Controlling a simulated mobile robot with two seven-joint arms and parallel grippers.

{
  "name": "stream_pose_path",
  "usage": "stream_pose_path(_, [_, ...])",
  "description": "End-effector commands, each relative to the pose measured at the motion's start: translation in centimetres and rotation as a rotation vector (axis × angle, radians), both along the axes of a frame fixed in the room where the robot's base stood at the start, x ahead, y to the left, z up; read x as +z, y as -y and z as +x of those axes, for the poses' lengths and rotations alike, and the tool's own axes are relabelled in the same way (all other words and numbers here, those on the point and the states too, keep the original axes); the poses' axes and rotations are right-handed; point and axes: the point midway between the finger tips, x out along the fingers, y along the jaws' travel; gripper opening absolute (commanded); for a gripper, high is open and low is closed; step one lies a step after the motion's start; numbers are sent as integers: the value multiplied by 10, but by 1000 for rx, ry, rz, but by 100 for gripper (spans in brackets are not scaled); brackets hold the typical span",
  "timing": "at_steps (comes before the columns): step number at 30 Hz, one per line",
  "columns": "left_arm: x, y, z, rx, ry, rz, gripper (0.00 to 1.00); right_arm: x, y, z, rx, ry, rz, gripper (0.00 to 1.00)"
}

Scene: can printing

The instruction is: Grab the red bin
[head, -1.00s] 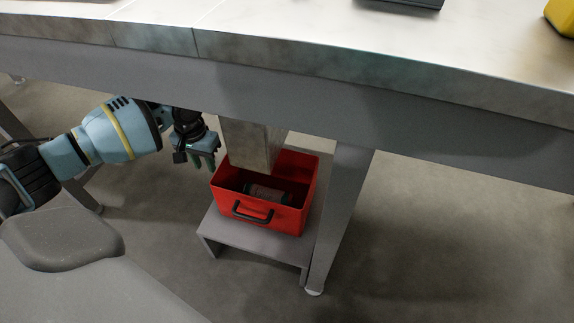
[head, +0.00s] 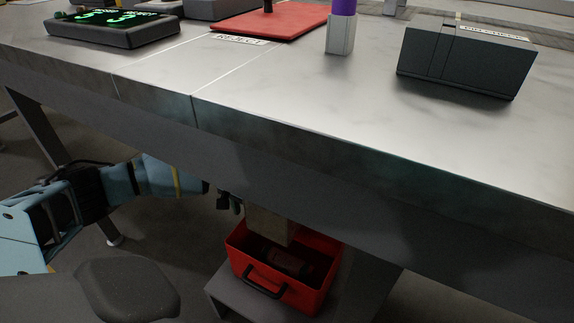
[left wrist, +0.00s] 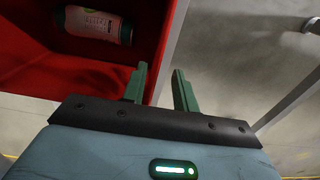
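The red bin (head: 300,296) sits on a low grey stand under the table in the head view, its black handle (head: 262,284) on the front side. A can lies inside it, also seen in the left wrist view (left wrist: 98,24). My left gripper (head: 230,203) is above the bin's left rear side, partly hidden by the table. In the left wrist view its two green fingers (left wrist: 160,78) are apart, and the rim of the red bin wall (left wrist: 166,40) shows between them. I cannot tell whether they touch it. My right gripper is not in view.
The table (head: 300,110) overhangs the bin and my left arm. A beige block (head: 268,225) hangs over the bin's back part. A table leg stands right of the stand (head: 235,290). A dark box (head: 465,58), a red board (head: 270,20) and a purple-topped piece (head: 342,28) are on the tabletop.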

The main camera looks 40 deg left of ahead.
Motion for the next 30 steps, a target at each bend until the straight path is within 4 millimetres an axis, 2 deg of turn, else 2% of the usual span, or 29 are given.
stream_pose_path(5, [-15,2,-3,-2,-3,0,29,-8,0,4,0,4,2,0])
stream_pose_path(12, [-47,4,-6,-1,-4,0,29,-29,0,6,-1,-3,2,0])
stream_pose_path(21, [-51,4,-6,0,1,0,29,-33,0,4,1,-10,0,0])
stream_pose_path(28, [-51,4,-6,0,0,0,0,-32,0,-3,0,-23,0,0])
stream_pose_path(30, [-51,4,-6,0,0,0,0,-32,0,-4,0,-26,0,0])
